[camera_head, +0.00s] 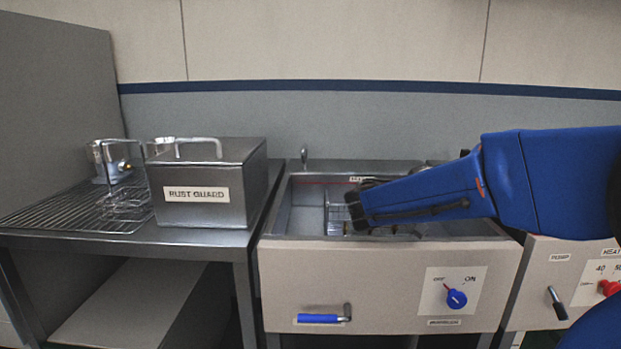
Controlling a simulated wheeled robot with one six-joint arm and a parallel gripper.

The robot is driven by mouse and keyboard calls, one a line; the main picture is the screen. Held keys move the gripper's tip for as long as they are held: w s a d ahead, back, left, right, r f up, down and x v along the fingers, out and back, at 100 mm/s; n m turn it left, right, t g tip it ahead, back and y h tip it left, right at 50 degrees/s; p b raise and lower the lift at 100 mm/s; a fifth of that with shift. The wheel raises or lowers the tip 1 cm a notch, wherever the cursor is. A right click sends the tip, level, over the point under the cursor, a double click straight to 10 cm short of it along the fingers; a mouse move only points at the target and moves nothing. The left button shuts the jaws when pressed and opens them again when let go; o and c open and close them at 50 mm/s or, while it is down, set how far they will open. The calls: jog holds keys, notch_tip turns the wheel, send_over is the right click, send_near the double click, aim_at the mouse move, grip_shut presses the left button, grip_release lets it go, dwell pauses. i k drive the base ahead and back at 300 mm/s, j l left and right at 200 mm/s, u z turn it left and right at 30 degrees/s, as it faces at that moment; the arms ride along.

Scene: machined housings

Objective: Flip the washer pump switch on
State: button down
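A dark toggle lever (556,303) is on the pale front panel at the lower right, below a label reading PUMP (560,257). It slants, with its lower end thicker and to the right. No on or off marks are readable beside it. My blue-sleeved arm comes in from the right, above that panel. My gripper (358,208) is at the arm's left end, over the sink basin and well left of and above the lever. Its fingers are mostly hidden or blend with the basin, so their opening does not show.
The sink basin (305,215) has a blue OFF/ON knob (456,299) and a blue-handled lever (322,318) on its front. A red knob (609,288) is right of the pump lever. A RUST GUARD box (235,178) and wire rack (60,212) stand left.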

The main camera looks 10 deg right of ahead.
aim_at(561, 316)
jog(key=j, duration=1.5)
